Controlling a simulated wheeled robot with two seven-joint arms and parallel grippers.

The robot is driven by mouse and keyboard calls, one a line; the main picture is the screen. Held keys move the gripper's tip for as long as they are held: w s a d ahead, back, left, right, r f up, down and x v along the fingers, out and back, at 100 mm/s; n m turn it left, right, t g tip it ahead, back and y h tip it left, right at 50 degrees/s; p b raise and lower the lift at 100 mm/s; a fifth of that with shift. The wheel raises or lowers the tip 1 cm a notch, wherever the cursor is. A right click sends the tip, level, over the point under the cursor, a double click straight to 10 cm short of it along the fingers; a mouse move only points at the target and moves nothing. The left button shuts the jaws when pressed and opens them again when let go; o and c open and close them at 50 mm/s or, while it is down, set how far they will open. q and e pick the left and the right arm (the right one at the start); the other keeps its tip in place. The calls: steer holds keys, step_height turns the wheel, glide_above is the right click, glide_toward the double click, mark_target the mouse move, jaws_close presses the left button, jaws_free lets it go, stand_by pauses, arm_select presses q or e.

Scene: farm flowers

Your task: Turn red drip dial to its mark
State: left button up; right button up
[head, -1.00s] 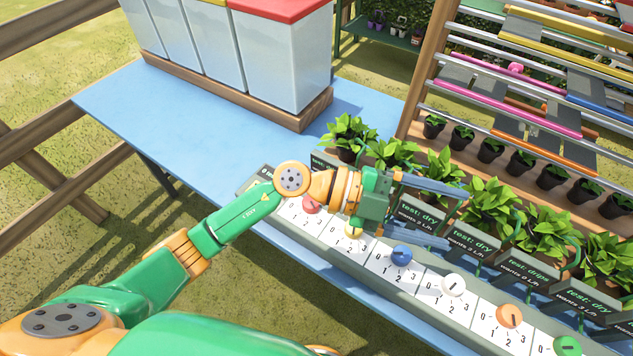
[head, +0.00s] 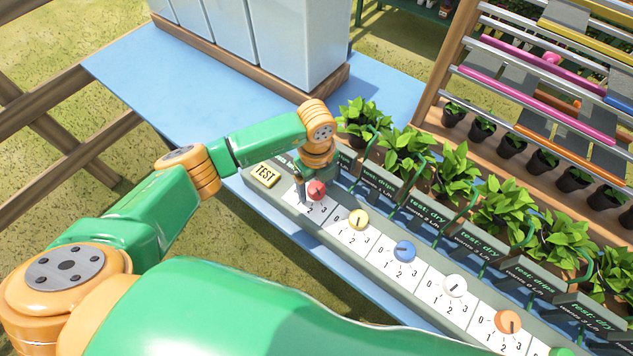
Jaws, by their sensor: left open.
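The red drip dial (head: 316,190) is the first dial in the row, on a white plate (head: 312,208) where a 2 and a 3 show. The mark it points to is too small to tell. My left gripper (head: 318,182) points down right over the red dial and is open, its fingers beside the knob. Whether they touch it I cannot tell. The gripper and wrist hide the upper part of the plate and most of the plant sign behind it. My right gripper is not in view.
A yellow TEST button (head: 265,175) is left of the red dial. Yellow (head: 358,219), blue (head: 404,251), white (head: 455,286) and orange (head: 507,321) dials follow to the right. Potted plants (head: 405,150) with signs stand close behind. The blue table (head: 150,85) is clear at left.

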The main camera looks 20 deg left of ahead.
arm_select(q)
steer(key=shift+r, duration=0.1)
jaws_close()
steer(key=shift+m, duration=0.3)
steer(key=m+b, duration=0.3)
steer(key=m, duration=0.2)
steer(key=shift+f+m+b, duration=0.2)
steer(key=shift+m+b, duration=0.1)
steer(key=shift+b, duration=0.1)
steer(key=m+b, duration=0.4)
steer(key=m, duration=0.2)
steer(key=shift+b, duration=0.4)
steer(key=m+b, duration=0.5)
steer(key=m, duration=0.1)
steer(key=shift+m, duration=0.3)
steer(key=shift+r+m+b, duration=0.15)
steer(key=shift+m+b, duration=1.15)
steer(key=shift+m, duration=1.2)
